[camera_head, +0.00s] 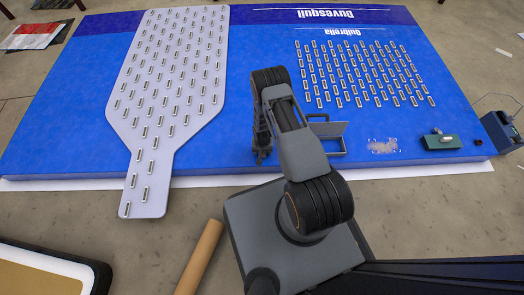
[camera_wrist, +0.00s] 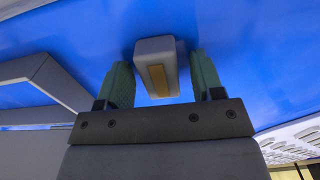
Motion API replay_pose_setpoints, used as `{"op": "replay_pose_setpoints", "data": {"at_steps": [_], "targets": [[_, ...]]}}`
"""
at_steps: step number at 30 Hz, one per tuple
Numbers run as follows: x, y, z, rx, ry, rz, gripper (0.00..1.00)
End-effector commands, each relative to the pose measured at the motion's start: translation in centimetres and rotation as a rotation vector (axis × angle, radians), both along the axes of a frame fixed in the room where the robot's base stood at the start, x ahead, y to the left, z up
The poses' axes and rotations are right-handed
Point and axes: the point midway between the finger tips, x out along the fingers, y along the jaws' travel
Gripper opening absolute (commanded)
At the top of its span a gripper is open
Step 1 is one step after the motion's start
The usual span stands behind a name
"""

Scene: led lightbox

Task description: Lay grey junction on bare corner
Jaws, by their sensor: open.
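The grey junction (camera_wrist: 157,50) is a small grey block with a tan strip on its near face. In the wrist view it lies between the two green fingertips of my gripper (camera_wrist: 161,70), with blue showing on both sides of it. The jaws are open and not closed on it. In the head view my gripper (camera_head: 262,153) is low over the front part of the blue board (camera_head: 80,130), left of an open grey case (camera_head: 328,130). I cannot make out the junction in the head view. Which corner is the bare one is not clear.
A white bottle-shaped panel (camera_head: 150,130) with several light modules lies left. More modules (camera_head: 365,75) stand in rows at the back right. A pale marked patch (camera_head: 383,146), a green block (camera_head: 442,142) and a dark blue box (camera_head: 503,132) are at right. A brown tube (camera_head: 200,257) lies in front.

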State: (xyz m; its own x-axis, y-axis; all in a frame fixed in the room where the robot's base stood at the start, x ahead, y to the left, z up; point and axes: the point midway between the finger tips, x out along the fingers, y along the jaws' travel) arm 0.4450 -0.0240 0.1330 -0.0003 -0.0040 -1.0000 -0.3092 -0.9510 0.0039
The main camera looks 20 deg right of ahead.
Motion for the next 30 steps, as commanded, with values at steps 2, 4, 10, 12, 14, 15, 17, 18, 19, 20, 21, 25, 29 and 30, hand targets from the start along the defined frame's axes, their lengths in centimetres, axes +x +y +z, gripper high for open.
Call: {"op": "replay_pose_setpoints", "data": {"at_steps": [2, 4, 10, 12, 14, 15, 17, 18, 19, 20, 21, 25, 29, 30], "targets": [[0.1, 0.0, 0.9, 0.0, -0.001, 0.0, 0.61], [0.0, 0.0, 2.0, 0.0, -0.001, 0.0, 0.61], [0.1, 0.0, 6.0, 0.001, -0.001, 0.0, 0.61], [0.1, 0.0, 7.3, 0.001, -0.003, 0.0, 0.61], [0.1, 0.0, 8.4, 0.001, -0.003, 0.0, 0.61], [0.1, 0.0, 9.0, 0.002, -0.002, 0.0, 0.61], [0.0, 0.0, 9.9, 0.002, -0.001, 0.0, 0.61], [0.0, 0.0, 10.3, 0.002, -0.001, 0.0, 0.61], [0.1, 0.0, 10.7, 0.002, -0.001, 0.0, 0.61], [0.1, 0.1, 11.0, 0.002, -0.001, 0.0, 0.61], [0.0, 0.1, 11.3, 0.002, -0.001, 0.0, 0.61], [0.4, 0.1, 12.8, 0.001, -0.006, 0.003, 0.61], [1.8, 0.1, 17.0, -0.001, -0.028, 0.022, 0.61], [2.3, 0.2, 19.0, -0.002, -0.037, 0.033, 0.61]]}}
